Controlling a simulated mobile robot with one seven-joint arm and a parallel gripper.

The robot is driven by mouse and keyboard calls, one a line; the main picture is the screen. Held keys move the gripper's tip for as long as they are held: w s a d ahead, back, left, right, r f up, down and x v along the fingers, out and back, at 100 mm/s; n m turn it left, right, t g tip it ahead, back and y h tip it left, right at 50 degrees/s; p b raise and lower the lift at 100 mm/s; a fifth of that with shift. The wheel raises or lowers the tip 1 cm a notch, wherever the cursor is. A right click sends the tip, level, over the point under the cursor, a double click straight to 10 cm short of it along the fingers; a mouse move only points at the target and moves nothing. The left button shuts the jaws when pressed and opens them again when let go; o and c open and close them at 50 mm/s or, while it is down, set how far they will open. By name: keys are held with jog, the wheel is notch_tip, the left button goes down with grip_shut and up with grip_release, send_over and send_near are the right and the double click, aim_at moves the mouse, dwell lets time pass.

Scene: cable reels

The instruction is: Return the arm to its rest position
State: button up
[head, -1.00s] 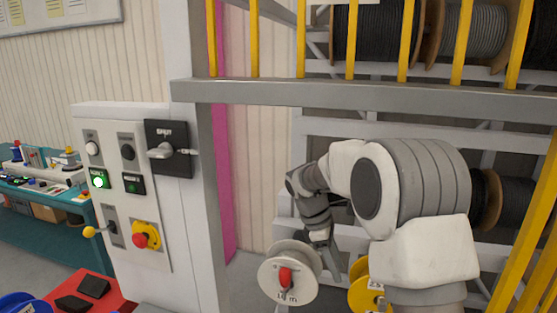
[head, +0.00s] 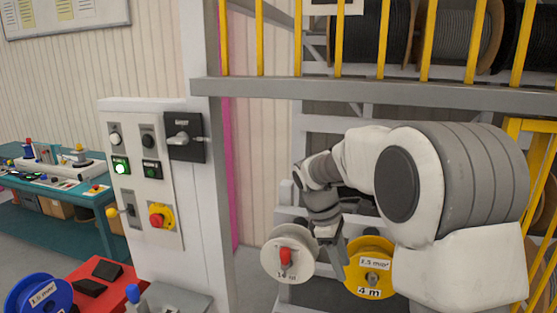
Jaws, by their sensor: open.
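My arm stands at the right of the head view, bent, with its end hanging down toward the reels. The jaws are small in the view and partly against the reels. I see nothing held between them. Whether the gripper touches either reel I cannot tell.
A control panel (head: 166,219) with a black rotary switch (head: 184,138) stands at the left. A blue reel (head: 27,299) and a red block (head: 110,297) are at lower left. Yellow bars and a grey beam (head: 300,92) front the cable rack. A teal workbench (head: 80,196) is behind left.

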jog(key=s+r+m+t+y, duration=0.2)
jog(key=s+m, duration=0.4)
jog(key=s, duration=0.6)
jog(key=s+r+m+t+y, duration=0.1)
jog(key=s+r+m+t, duration=0.3)
jog(key=s, duration=0.8)
notch_tip(320, 180, up, 2)
jog(key=m, duration=0.3)
jog(key=shift+s+a+r+y, duration=0.15)
jog(key=shift+s+r+y, duration=0.1)
jog(key=shift+y, duration=0.15)
